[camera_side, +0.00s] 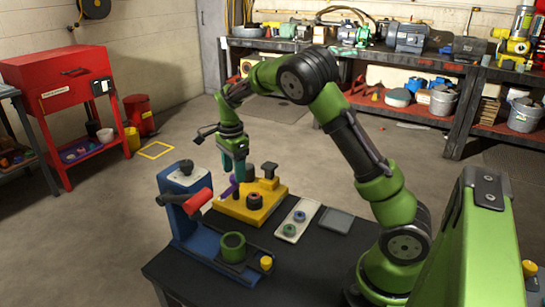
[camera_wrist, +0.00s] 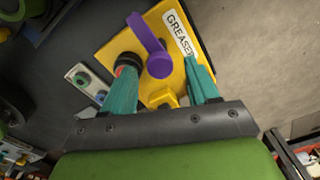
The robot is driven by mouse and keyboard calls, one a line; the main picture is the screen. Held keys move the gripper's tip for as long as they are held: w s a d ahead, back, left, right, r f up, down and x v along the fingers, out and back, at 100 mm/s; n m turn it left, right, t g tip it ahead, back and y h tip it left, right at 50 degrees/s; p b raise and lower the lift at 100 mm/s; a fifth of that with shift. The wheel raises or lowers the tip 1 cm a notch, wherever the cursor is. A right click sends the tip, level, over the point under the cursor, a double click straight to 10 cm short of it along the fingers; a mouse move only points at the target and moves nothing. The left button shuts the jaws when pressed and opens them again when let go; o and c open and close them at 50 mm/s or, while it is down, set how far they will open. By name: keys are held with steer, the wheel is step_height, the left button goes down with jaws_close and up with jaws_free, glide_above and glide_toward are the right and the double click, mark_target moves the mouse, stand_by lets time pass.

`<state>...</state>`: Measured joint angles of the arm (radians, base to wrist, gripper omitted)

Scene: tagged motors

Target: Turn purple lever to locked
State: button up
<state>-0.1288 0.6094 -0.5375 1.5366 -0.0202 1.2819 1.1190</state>
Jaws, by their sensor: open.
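The purple lever (camera_wrist: 150,46) is mounted on a yellow block (camera_wrist: 106,50), with its round end between my gripper's two teal fingers in the wrist view. In the side view the purple lever (camera_side: 228,188) rises at the left end of the yellow block (camera_side: 237,212). My gripper (camera_side: 235,170) is open just above the block, pointing down; in the wrist view my gripper (camera_wrist: 162,78) has its fingers apart on either side of the lever. I cannot tell whether they touch it. A white label reading "GREASED" (camera_wrist: 178,33) is on the block. No locked mark is readable.
A red-black knob (camera_side: 254,201) and a black-topped post (camera_side: 269,171) stand on the block. A blue vise-like fixture with a red handle (camera_side: 199,201) stands close left. A tray with two rings (camera_side: 298,220) and a grey plate (camera_side: 336,220) lie to the right.

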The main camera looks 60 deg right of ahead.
steer(key=shift+f, duration=0.7)
steer(key=c, duration=1)
steer(key=shift+c, duration=0.2)
